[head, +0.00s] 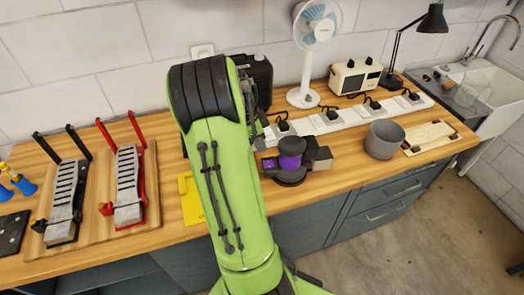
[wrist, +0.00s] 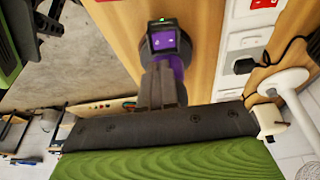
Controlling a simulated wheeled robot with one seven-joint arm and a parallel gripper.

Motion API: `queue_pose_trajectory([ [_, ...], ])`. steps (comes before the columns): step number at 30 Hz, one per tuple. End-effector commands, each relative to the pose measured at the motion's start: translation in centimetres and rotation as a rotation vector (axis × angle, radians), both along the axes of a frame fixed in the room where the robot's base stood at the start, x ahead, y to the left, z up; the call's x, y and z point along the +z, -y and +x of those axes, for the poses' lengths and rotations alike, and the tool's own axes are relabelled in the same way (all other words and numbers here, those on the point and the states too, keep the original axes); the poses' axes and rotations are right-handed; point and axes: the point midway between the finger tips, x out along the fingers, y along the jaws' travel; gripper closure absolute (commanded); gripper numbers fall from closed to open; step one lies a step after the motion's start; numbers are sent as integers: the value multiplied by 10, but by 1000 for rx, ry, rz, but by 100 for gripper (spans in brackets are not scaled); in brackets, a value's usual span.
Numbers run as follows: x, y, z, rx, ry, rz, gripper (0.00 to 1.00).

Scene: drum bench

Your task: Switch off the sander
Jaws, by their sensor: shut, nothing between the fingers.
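The sander (head: 291,147) has a purple body on a round dark base and stands on the bench right of my arm in the head view. A dark grey blocky part shows at its right side. In the wrist view the sander (wrist: 179,62) shows a dark square panel with a purple face and a small lit green mark at its top edge. My gripper (wrist: 160,72) is shut and empty, its dark fingers close to the sander; I cannot tell whether they touch. In the head view I cannot make the gripper out clearly near my green arm.
A white socket strip (head: 345,121) with plugs and cords runs behind the sander. A white fan (head: 303,97) and a cream appliance (head: 355,77) stand behind it. A grey pot (head: 383,139) is to the right. Two pedals are on a wooden board (head: 153,190) at left.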

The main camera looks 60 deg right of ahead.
Motion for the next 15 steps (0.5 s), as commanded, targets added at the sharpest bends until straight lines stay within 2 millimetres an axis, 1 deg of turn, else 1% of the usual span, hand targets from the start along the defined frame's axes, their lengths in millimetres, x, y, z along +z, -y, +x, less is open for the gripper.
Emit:
queue_pose_trajectory([
  [1, 13, -2, 3, 2, 4, -4, 100],
  [3, 28, -6, 5, -1, 2, -4, 100],
  [6, 44, -11, 7, -1, 2, -3, 100],
  [10, 56, -15, 9, -1, 0, 0, 100],
  [15, 58, -15, 9, -3, 0, 0, 100],
])
